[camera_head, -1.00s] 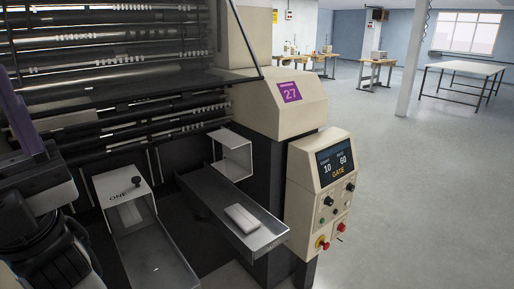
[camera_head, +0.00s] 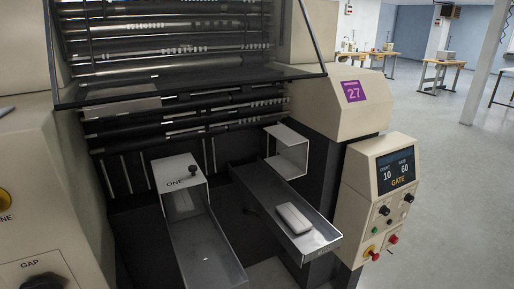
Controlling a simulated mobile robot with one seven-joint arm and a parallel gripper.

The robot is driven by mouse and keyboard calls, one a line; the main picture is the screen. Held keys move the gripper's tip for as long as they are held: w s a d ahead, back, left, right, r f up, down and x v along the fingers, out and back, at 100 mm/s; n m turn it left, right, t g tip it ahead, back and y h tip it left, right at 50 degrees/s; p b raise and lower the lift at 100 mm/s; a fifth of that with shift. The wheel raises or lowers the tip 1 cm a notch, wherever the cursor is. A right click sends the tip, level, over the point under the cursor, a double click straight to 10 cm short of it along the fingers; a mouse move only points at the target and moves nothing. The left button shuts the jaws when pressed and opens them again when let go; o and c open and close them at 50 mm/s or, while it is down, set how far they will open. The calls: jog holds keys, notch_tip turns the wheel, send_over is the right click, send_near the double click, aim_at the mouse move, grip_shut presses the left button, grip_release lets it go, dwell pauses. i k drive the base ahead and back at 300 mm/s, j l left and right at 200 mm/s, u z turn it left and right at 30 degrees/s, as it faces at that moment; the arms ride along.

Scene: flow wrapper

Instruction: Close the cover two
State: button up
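Two chutes run out from the front of the machine. My gripper is not in view.
A control panel (camera_head: 394,180) reading "GATE" stands right of the right chute. A beige housing (camera_head: 50,200) with a "GAP" knob fills the left edge. Rollers and a dark guard bar (camera_head: 190,90) lie above the chutes. Open floor lies at the right.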

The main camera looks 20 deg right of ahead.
aim_at(293, 148)
jog(key=l+u, duration=0.25)
jog(key=l, duration=0.25)
jog(key=l+u, duration=0.3)
jog(key=l, duration=0.2)
jog(key=l+u, duration=0.25)
jog(key=l, duration=0.8)
jog(key=k+l, duration=0.1)
jog(key=l, duration=0.95)
jog(key=k+l, duration=0.15)
jog(key=l, duration=0.4)
jog(key=k+l+u, duration=0.1)
jog(key=l, duration=0.45)
jog(key=i+l+u, duration=0.6)
